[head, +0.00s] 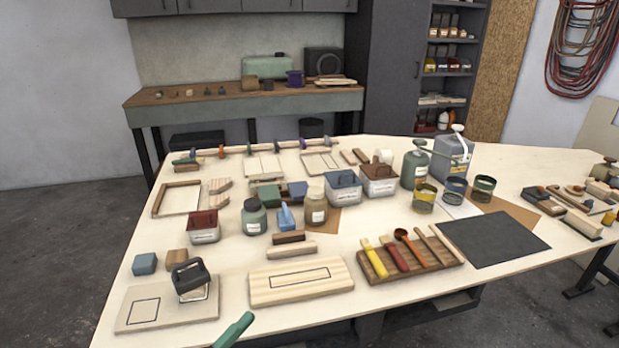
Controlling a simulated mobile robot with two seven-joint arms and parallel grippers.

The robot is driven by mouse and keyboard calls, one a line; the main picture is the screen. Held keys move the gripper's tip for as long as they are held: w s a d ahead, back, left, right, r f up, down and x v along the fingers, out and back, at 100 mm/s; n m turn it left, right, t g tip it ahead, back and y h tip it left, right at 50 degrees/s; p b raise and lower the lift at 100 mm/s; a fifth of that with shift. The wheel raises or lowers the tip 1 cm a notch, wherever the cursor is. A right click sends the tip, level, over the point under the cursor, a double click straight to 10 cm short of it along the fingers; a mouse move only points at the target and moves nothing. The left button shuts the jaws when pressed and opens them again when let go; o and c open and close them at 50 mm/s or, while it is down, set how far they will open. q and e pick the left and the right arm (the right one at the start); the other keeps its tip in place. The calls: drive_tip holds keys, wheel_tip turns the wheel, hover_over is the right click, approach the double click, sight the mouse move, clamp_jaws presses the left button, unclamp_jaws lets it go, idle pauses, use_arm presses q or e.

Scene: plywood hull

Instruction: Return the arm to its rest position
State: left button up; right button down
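Neither of my arms nor grippers shows in the head view, so I cannot see whether they are open, shut or holding anything. The large pale plywood worktable (365,298) spreads out in front of me. A dark-handled block (190,279) stands on a pale board (140,311) with a drawn rectangle at the front left. A green handle (235,329) pokes in at the bottom edge of the picture; the rest of it is cut off.
A wooden tray (446,262) holds several handled tools near the front. An outlined board (300,283) lies left of it, and a dark mat (492,239) lies right. Several jars, tins and bins crowd the middle. A workbench (240,106) stands behind.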

use_arm(q)
drive_tip(key=s+a+f+n+g+y, duration=0.1)
drive_tip(key=s+a+f+n+y, duration=0.25)
drive_tip(key=f+n, duration=0.3)
drive_tip(key=s+a+f+n+y, duration=0.25)
drive_tip(key=f+n+y, duration=0.25)
drive_tip(key=f, duration=0.3)
drive_tip(key=s+a+f+n+g+y, duration=0.2)
drive_tip(key=s+a+f+n+g, duration=0.1)
drive_tip(key=s+f, duration=0.3)
drive_tip(key=s+a+f+n+g+y, duration=0.2)
drive_tip(key=s+a+f+n+g, duration=0.1)
drive_tip(key=s+f+n, duration=0.2)
drive_tip(key=s+f, duration=0.2)
drive_tip(key=s, duration=0.2)
drive_tip(key=shift+s+f, duration=0.15)
drive_tip(key=shift+f, duration=0.05)
drive_tip(key=shift+a, duration=0.1)
idle(4.8)
